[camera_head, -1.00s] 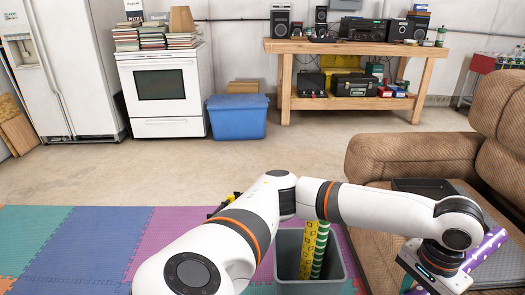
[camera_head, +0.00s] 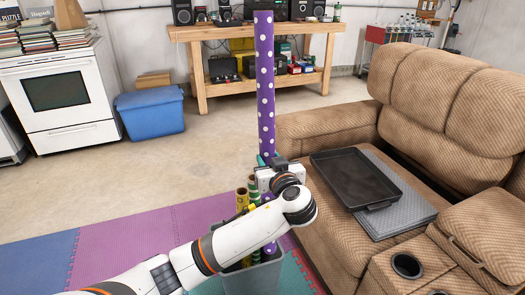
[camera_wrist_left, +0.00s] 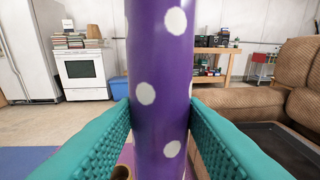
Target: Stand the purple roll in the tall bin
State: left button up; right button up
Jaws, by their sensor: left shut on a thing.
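The purple roll (camera_head: 265,85) with white dots stands upright, tall above my left gripper (camera_head: 268,163). The left gripper is shut on it, with teal fingers pressing both sides of the roll in the left wrist view (camera_wrist_left: 160,108). The grey tall bin (camera_head: 255,280) is at the bottom centre, partly hidden by my left arm. A short purple stretch of the roll shows below the arm at the bin's mouth; how deep its lower end sits is hidden. My right gripper is not in view.
A yellow roll (camera_head: 242,198) and a green roll (camera_head: 254,188) stand in the bin beside the purple one. The brown recliner (camera_head: 340,225), with a dark tray (camera_head: 355,177) on it, is close on the right. Open floor lies behind, before the workbench (camera_head: 205,75).

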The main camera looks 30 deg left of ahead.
pick_arm(q)
jog(key=shift+s+a+r+n+y, duration=0.3)
jog(key=shift+s+a+r+y, duration=0.05)
jog(key=shift+r+y, duration=0.2)
jog(key=shift+s+a+r+n+y, duration=0.3)
jog(key=shift+a+r+y, duration=0.1)
jog(key=shift+y, duration=0.15)
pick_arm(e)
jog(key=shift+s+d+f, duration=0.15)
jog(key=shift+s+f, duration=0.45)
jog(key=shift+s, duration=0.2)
pick_arm(q)
jog(key=shift+d, duration=0.1)
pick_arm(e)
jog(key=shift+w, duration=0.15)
